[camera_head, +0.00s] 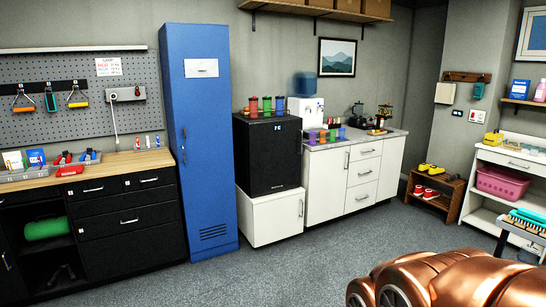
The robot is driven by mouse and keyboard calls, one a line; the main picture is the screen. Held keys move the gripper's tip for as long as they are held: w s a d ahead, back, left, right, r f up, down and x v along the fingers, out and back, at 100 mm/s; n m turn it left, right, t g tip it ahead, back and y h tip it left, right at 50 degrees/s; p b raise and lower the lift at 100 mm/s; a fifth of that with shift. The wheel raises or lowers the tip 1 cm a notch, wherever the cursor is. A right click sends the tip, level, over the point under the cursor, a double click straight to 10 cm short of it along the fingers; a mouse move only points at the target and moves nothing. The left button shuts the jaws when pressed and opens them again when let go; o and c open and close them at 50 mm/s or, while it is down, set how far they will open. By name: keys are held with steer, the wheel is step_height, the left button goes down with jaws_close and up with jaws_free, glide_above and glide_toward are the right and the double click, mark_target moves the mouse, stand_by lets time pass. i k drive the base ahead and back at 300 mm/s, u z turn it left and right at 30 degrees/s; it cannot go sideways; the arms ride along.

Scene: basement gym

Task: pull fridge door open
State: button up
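A small black fridge (268,158) stands on a low white base cabinet (277,219), between the tall blue locker and the white counter. Its front door appears shut. Several coloured cups (266,105) stand on top of it. A copper-coloured part of my arm shows at the bottom right, well apart from the fridge. My gripper is not in view.
A tall blue locker (204,150) stands left of the fridge. The white counter (345,185) on the right holds cups and machines. A low wooden shoe rack (436,193) is further right. The grey floor (270,272) before the fridge is clear.

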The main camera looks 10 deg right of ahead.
mark_target(275, 147)
steer(key=i, duration=2.6)
steer(key=z, duration=0.85)
steer(key=i, duration=1.3)
steer(key=u, duration=0.2)
